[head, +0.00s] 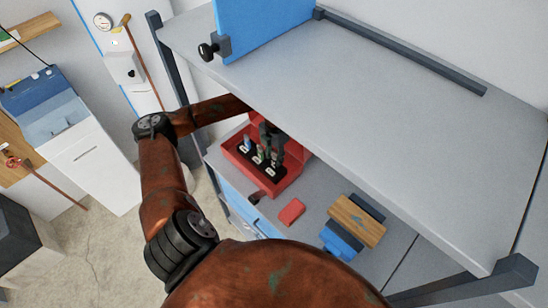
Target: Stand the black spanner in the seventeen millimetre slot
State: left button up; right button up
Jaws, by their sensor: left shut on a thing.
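A red open box (284,183) stands on the grey bench under the overhanging shelf. Its black insert has slots with small white labels (271,171), too small to read. A few small tools or tops in blue, green and red stand in or beside the slots. My left gripper (272,146) reaches in under the shelf edge and is over the back right part of the box. It is shut on a dark thing, seemingly the black spanner, which blends with the dark fingers. I cannot tell whether its lower end is in a slot. My right gripper is not in view.
The grey shelf (380,130) overhangs the bench and hides the back. A dark post (168,60) stands left of the shelf.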

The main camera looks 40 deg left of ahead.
pick_arm(q)
jog(key=shift+r+p, duration=0.4)
jog(key=shift+r, duration=0.6)
jog(key=shift+b, duration=0.45)
dwell(1.3)
jog(key=shift+f+b, duration=1.3)
jog(key=shift+f, duration=0.45)
jog(key=o, duration=1.3)
jog(key=shift+r, duration=0.35)
notch_tip(320, 180, up, 10)
jog(key=shift+r, duration=0.75)
